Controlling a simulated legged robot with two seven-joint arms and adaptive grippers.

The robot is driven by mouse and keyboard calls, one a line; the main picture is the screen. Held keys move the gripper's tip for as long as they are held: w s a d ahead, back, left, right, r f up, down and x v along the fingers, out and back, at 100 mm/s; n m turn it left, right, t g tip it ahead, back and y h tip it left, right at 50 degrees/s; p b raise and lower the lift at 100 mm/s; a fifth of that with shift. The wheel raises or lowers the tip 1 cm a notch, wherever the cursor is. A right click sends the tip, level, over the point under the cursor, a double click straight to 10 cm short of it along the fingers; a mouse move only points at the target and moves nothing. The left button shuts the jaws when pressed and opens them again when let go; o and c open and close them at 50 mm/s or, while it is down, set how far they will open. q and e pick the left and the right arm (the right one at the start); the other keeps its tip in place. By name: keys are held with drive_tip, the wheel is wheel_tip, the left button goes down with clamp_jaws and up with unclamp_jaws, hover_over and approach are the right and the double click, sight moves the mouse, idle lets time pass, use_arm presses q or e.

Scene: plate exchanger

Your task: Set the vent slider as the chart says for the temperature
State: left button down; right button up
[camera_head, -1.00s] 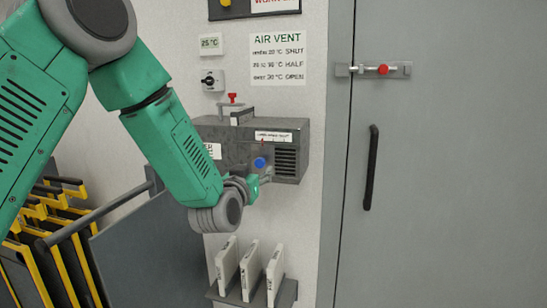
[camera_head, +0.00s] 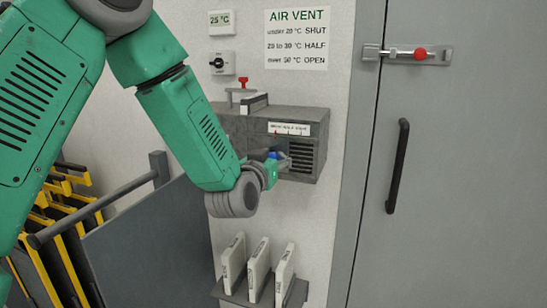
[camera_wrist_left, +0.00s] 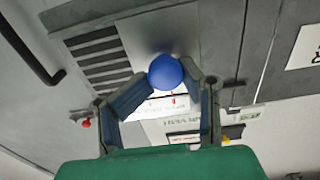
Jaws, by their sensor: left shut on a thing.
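The grey vent box (camera_head: 235,128) is on the wall, with a slatted grille (camera_head: 301,157) and a small label strip with red marks (camera_head: 289,129). Its blue slider knob (camera_head: 272,155) shows partly behind my left gripper (camera_head: 279,163). In the left wrist view the round blue knob (camera_wrist_left: 166,73) sits between the fingertips of my left gripper (camera_wrist_left: 168,80), which is shut on it. The AIR VENT chart (camera_head: 297,39) reads under 20 °C SHUT, 20 to 30 °C HALF, over 30 °C OPEN. The temperature display (camera_head: 221,18) reads 25 °C. My right gripper is not in view.
A grey door (camera_head: 460,170) with a black handle (camera_head: 398,165) and a red-knobbed bolt (camera_head: 420,54) is at right. A rack with white plates (camera_head: 259,268) is below the box. A dark panel (camera_head: 150,250) and yellow-black frames (camera_head: 65,225) are at lower left.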

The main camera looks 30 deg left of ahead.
use_arm(q)
drive_tip(key=shift+w+d+f, duration=0.15)
drive_tip(key=shift+d, duration=0.5)
drive_tip(key=shift+w+d+f, duration=0.15)
drive_tip(key=shift+d, duration=0.45)
drive_tip(key=c, duration=1.3)
unclamp_jaws()
drive_tip(key=shift+f+g, duration=0.1)
drive_tip(key=shift+g, duration=0.2)
drive_tip(key=v, duration=1.1)
drive_tip(key=shift+f, duration=0.4)
